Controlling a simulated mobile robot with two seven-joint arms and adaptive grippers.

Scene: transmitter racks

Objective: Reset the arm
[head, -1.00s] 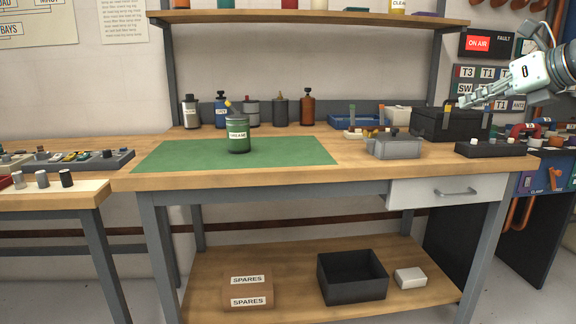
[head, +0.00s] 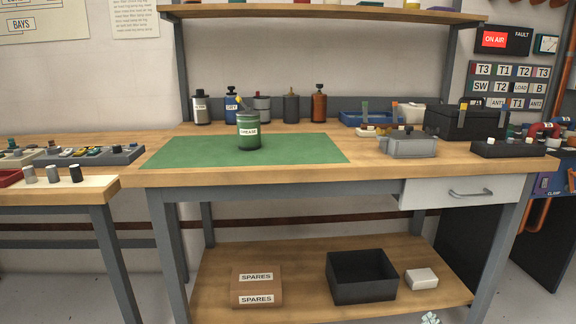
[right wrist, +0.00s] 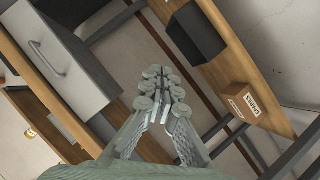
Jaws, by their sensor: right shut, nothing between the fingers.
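My right gripper shows only as pale fingertips (head: 430,319) at the bottom edge of the head view, right of centre, in front of the bench's lower shelf. In the right wrist view, the right gripper (right wrist: 164,90) fills the middle. Its fingers are together and hold nothing. The bench appears tilted behind it, and the fingers look clear of it. My left gripper is in neither view.
The workbench (head: 330,178) has a green mat, a grease tin (head: 248,130) and a grey box (head: 408,146) on top. A black bin (head: 361,277) and a spares box (head: 257,285) sit on the lower shelf. A white drawer (right wrist: 55,62) is near the gripper.

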